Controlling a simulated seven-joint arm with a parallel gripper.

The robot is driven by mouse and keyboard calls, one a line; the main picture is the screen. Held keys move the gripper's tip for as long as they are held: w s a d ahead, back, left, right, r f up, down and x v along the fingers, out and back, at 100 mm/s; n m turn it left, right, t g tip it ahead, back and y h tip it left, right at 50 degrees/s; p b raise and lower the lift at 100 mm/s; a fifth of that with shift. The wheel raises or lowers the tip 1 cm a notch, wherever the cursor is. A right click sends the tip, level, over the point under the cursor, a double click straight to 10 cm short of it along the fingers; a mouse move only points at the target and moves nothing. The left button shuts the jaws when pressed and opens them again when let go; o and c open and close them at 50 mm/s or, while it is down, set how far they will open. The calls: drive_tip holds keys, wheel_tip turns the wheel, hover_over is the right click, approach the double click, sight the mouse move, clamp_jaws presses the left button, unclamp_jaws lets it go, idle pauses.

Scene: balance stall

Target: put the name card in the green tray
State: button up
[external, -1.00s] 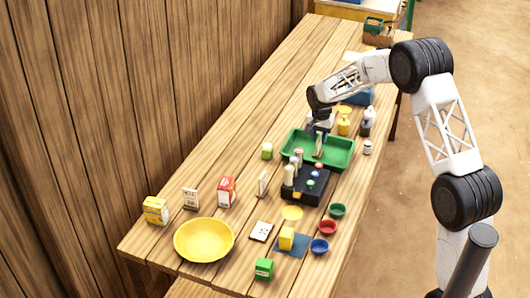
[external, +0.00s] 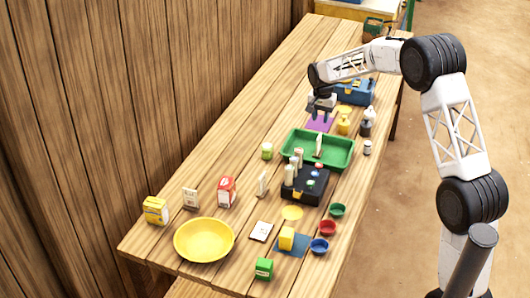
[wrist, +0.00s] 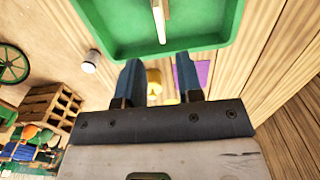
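A thin pale card (external: 319,145), which looks like the name card, stands upright inside the green tray (external: 350,160). Its printing is too small to read. In the wrist view the card (wrist: 159,20) shows edge-on at the top, with the tray's green floor (wrist: 115,20) around it. My gripper (external: 321,117) is above the purple mat just beyond the tray, apart from the card. In the wrist view its two blue-grey fingers (wrist: 160,78) are spread with nothing held between them.
A black box (external: 305,187) with coloured buttons and upright pieces stands in front of the tray. Two other upright cards (external: 190,198) (external: 262,184) and a yellow bowl (external: 204,240) are nearer the front.

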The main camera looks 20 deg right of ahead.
idle(0.4)
drive_tip(key=s+a+r+n, duration=0.1)
drive_tip(key=s+r, duration=0.5)
drive_tip(key=s, duration=0.3)
drive_tip(key=s+r+n+t, duration=0.1)
drive_tip(key=s+r+n, duration=0.1)
drive_tip(key=s+r, duration=0.5)
drive_tip(key=s+a+r+n, duration=0.1)
drive_tip(key=s+r, duration=0.3)
drive_tip(key=s, duration=0.7)
drive_tip(key=s+a+f+n+t, duration=0.1)
drive_tip(key=s+n, duration=0.3)
drive_tip(key=s, duration=2.7)
drive_tip(key=shift+s+f+n+t, duration=0.15)
drive_tip(key=shift+f+n+t, duration=0.15)
drive_tip(key=shift+f+n, duration=0.15)
